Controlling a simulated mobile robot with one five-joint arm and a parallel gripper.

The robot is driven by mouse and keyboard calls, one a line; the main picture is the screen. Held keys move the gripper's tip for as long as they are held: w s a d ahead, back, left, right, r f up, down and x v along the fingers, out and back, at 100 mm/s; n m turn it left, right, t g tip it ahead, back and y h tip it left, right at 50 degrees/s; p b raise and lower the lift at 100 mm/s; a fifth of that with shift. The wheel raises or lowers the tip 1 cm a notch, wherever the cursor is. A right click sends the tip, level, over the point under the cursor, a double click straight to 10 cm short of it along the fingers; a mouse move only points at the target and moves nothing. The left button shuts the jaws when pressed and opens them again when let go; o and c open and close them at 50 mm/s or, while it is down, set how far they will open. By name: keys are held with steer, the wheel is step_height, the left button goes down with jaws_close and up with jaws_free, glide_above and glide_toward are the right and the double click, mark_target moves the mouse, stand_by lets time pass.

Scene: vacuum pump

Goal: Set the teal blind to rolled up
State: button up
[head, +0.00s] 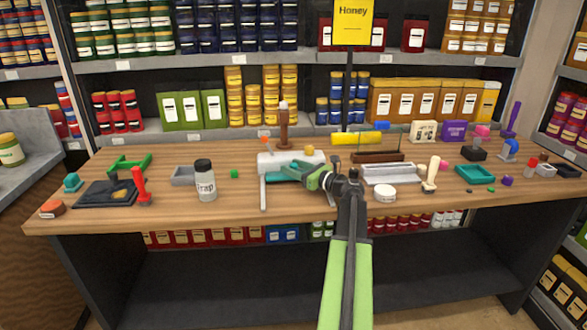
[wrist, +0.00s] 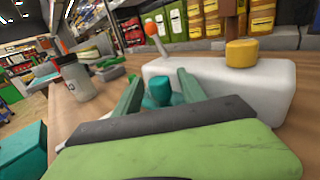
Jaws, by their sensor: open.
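A small teal rounded piece (wrist: 160,92) stands in front of a white block (wrist: 265,92) in the wrist view. I cannot tell whether it is the blind, and no rolled or hanging teal sheet is clear. My gripper (wrist: 157,88) is open, with one finger on each side of the teal piece. I cannot tell whether they touch it. In the head view, my gripper (head: 285,173) is at the front of the white block (head: 292,158), its fingers pointing left. The gripper body hides the lower part of the teal piece.
The block bears an orange-tipped lever (wrist: 150,36) and a yellow knob (wrist: 240,54). A labelled jar (head: 205,181) stands to its left. To the right are a grey tray (head: 393,174), a white round container (head: 385,194) and a teal tray (head: 475,175). Bare wood lies along the front.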

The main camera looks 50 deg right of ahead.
steer(key=s, duration=0.5)
steer(key=s+d, duration=0.1)
steer(key=s, duration=1.1)
steer(key=shift+s+d, duration=0.15)
steer(key=shift+d, duration=0.05)
